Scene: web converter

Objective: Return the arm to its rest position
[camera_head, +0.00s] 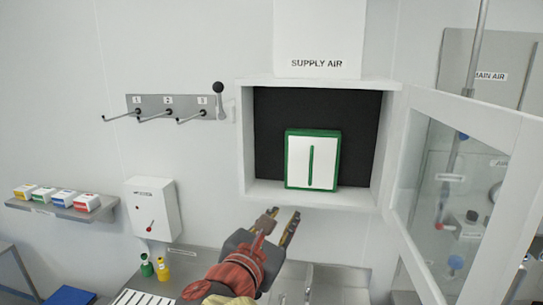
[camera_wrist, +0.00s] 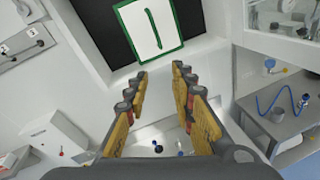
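My gripper (camera_head: 283,220) is in the lower middle of the head view, just below the open supply air box (camera_head: 262,197). In the wrist view my gripper (camera_wrist: 160,72) has its two yellow-padded fingers apart with nothing between them. A green-framed white panel with a green vertical bar (camera_head: 312,160) stands inside the box against its dark back. The panel also shows at the top of the wrist view (camera_wrist: 150,27), ahead of my fingertips and apart from them.
The box's glazed door (camera_head: 462,185) stands open to the right. A white box with a red-tipped lever (camera_head: 152,208), a hook rail (camera_head: 170,100) and a shelf of small coloured boxes (camera_head: 62,208) are on the left wall. Green (camera_head: 146,266) and yellow (camera_head: 163,269) bottles stand on the bench below.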

